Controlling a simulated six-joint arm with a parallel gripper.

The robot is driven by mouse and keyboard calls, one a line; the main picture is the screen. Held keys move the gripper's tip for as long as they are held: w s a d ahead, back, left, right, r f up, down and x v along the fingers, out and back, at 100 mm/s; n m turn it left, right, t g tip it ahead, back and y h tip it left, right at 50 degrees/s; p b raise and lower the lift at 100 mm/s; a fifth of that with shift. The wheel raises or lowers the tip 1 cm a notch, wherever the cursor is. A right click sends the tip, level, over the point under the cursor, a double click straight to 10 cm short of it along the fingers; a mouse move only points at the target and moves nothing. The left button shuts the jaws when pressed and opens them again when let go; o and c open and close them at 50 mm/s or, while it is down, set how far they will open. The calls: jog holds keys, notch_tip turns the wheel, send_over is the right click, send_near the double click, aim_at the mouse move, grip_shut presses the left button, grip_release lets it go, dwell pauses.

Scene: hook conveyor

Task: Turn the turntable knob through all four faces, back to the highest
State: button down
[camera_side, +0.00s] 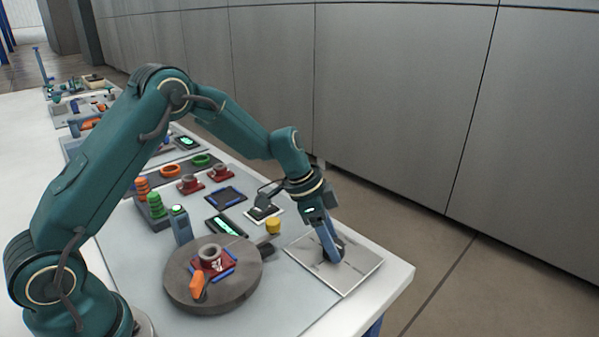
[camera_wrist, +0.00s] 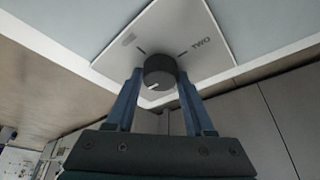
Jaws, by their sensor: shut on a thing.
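The dark round knob (camera_wrist: 160,72) stands on a white plate (camera_wrist: 208,22) marked "TWO", upside down in the wrist view, with short dark tick marks. A white pointer line on the knob points down and left there. My gripper (camera_wrist: 160,76) has its blue fingers on either side of the knob, shut on it. In the side view my gripper (camera_side: 331,250) reaches down to the plate (camera_side: 365,267) and partly hides the knob (camera_side: 340,254). The grey round turntable (camera_side: 237,292) carries a red block (camera_side: 213,268) with a grey ring, an orange piece and blue bars.
A yellow button (camera_side: 273,226) and a small tool on a white pad (camera_side: 263,213) are near my gripper. A dark device with a green display (camera_side: 227,226) lies behind the turntable. Coloured rings and red blocks stand farther back. The table edge is close beyond the plate.

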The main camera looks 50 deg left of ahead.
jog(key=shift+c, duration=1.4)
grip_release()
jog(key=shift+v, duration=2.55)
